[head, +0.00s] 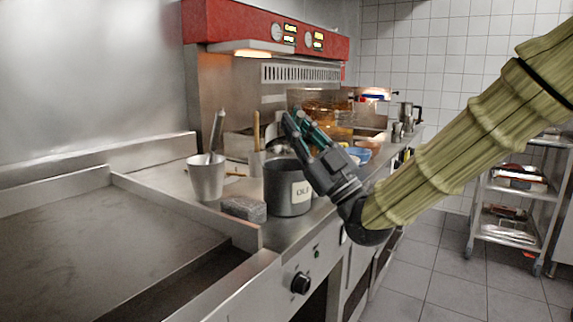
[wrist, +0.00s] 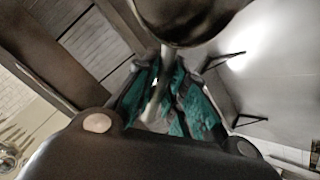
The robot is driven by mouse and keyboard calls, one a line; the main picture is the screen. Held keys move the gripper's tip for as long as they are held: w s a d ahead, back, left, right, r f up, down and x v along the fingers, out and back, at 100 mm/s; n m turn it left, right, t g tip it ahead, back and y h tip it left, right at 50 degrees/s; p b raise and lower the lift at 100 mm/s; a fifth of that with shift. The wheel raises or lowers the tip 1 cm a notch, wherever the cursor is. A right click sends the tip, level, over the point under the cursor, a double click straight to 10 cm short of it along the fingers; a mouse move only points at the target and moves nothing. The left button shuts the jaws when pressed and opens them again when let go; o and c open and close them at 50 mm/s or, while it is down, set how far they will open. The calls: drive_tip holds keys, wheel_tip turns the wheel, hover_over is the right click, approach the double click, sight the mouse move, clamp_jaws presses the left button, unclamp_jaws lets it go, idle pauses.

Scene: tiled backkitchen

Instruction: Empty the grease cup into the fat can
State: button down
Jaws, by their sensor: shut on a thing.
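My gripper (head: 297,124) is above the counter, just over and behind the fat can's right side in the head view. In the wrist view its green-padded fingers (wrist: 167,105) are closed around a thin metal handle. The handle leads to a dark, rounded metal cup (wrist: 185,18), which I take for the grease cup, at the top edge of that view. In the head view the cup is largely hidden near the fingers. Its contents and tilt cannot be told. The fat can (head: 287,187) is a dark grey, round pot with a pale label, upright on the counter.
A pale container (head: 206,180) with a utensil stands left of the can. A grey block (head: 244,209) lies in front. A griddle (head: 90,240) fills the left. A blue bowl (head: 359,154) is farther back.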

drive_tip(key=shift+w+r+m+h+p, duration=0.2)
drive_tip(key=shift+r+m+h+p, duration=0.25)
drive_tip(key=shift+p, duration=0.75)
drive_tip(key=w+r+m+h+p, duration=0.1)
drive_tip(key=p, duration=0.3)
drive_tip(key=w+r+m+t+h+p, duration=0.1)
drive_tip(key=m+h+p, duration=0.1)
drive_tip(key=p, duration=0.1)
drive_tip(key=shift+w+d+r+t+p, duration=0.1)
drive_tip(key=shift+r+t+p, duration=0.2)
drive_tip(key=shift+p, duration=0.1)
drive_tip(key=w+m+h+p, duration=0.1)
drive_tip(key=p, duration=0.2)
drive_tip(key=w+r+m+h+p, duration=0.1)
drive_tip(key=p, duration=0.2)
drive_tip(key=shift+w+r+p, duration=0.15)
drive_tip(key=shift+r+p, duration=0.15)
drive_tip(key=shift+w+h+p, duration=0.2)
drive_tip(key=shift+h+p, duration=0.05)
drive_tip(key=shift+p, duration=0.35)
drive_tip(key=shift+w+m, duration=0.15)
drive_tip(key=shift+m, duration=0.1)
drive_tip(key=shift+f, duration=0.25)
drive_tip(key=shift+w+r+p, duration=0.15)
drive_tip(key=shift+r+p, duration=0.1)
drive_tip(key=shift+p, duration=0.25)
